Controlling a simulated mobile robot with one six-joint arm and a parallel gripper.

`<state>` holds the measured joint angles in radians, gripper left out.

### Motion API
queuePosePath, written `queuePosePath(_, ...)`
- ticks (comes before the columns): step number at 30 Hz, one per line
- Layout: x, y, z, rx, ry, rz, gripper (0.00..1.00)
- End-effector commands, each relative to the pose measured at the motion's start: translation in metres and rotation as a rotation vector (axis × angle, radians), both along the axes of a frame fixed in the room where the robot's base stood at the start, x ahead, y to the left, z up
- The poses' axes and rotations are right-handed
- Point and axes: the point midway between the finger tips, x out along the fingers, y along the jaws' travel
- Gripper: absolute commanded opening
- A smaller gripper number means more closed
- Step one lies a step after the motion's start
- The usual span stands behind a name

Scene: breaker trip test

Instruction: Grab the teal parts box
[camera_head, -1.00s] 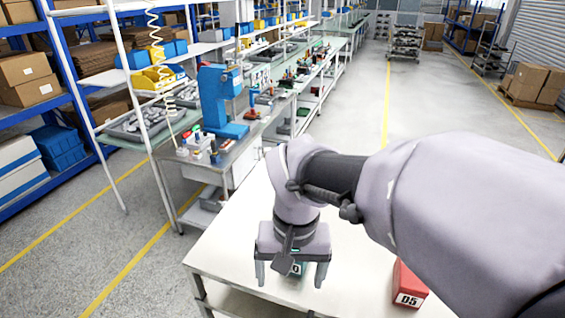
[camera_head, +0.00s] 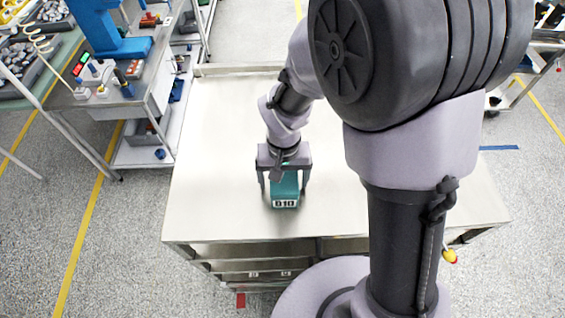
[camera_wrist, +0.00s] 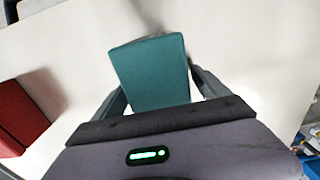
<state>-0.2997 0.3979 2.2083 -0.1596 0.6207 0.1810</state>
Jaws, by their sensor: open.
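The teal parts box (camera_head: 285,191) stands on the pale table and carries a label reading D10. It also shows in the wrist view (camera_wrist: 153,75), lying between the two fingers. My gripper (camera_head: 284,184) is open, pointing down over the box with one finger on each side of it. In the wrist view the fingers (camera_wrist: 158,97) flank the box; the right finger looks close to its side, and I cannot tell whether it touches.
A red box (camera_wrist: 20,115) stands on the table left of the teal box in the wrist view; my arm hides it in the head view. The table (camera_head: 215,150) is clear left of my gripper. A workbench with a blue press (camera_head: 105,25) stands at upper left.

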Motion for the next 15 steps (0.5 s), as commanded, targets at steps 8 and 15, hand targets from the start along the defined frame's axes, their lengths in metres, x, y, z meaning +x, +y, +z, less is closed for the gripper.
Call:
queuePosePath(8, -0.0002, 0.0001, -0.0020, 0.000, 0.000, -0.001, 0.74)
queuePosePath(15, -0.0001, 0.0001, -0.0018, 0.000, 0.000, -0.001, 0.27)
